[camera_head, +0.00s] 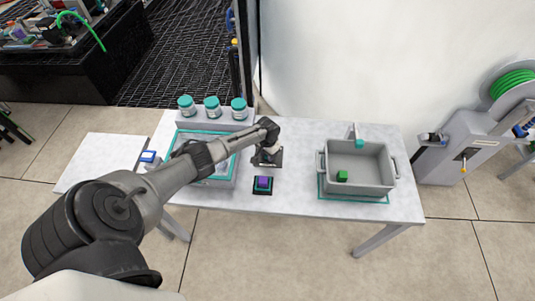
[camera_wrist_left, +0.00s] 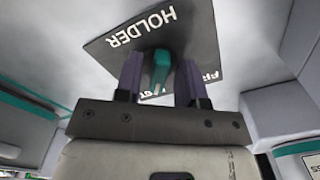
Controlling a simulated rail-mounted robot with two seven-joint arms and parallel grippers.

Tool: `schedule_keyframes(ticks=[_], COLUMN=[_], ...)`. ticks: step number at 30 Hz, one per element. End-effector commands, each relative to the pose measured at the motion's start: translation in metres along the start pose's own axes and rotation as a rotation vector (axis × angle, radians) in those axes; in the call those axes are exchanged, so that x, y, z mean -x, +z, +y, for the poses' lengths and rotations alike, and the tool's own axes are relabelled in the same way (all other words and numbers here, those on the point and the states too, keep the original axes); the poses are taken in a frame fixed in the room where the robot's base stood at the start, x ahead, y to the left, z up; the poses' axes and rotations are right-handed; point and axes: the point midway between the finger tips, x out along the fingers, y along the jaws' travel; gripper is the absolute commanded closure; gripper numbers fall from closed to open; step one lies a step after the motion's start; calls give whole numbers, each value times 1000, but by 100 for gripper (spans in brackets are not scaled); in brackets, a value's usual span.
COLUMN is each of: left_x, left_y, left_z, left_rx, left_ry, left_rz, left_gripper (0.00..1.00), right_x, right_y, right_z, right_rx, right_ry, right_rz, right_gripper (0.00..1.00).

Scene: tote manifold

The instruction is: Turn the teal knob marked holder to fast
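The teal knob (camera_wrist_left: 161,70) stands on a dark plate marked HOLDER (camera_wrist_left: 141,32) in the left wrist view. White lettering beside the knob is partly hidden by my fingers; one word at the right looks like FAST. My left gripper (camera_wrist_left: 160,82) has one finger on each side of the knob, with a narrow gap showing on both sides, so it looks open. In the head view my left gripper (camera_head: 268,152) is over the dark plate (camera_head: 274,162) and hides the knob. My right gripper is in neither view.
Three teal-lidded jars (camera_head: 212,107) stand behind a teal-edged container (camera_head: 232,172), left of the plate. A grey tote (camera_head: 383,188) with a green cube (camera_head: 342,175) stands right. Table between is clear.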

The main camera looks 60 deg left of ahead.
Motion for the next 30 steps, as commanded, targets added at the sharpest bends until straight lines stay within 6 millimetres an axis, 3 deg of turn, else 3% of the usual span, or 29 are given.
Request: schedule_keyframes(ticks=[11, 30], left_x=[6, 116], left_y=[0, 0], left_z=[0, 0], left_rx=[2, -1], left_ry=[0, 0], left_rz=[0, 1], left_gripper=[58, 58], right_x=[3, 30], right_y=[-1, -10], right_z=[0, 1], right_rx=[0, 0], right_ry=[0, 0], right_rz=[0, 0], right_gripper=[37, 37])
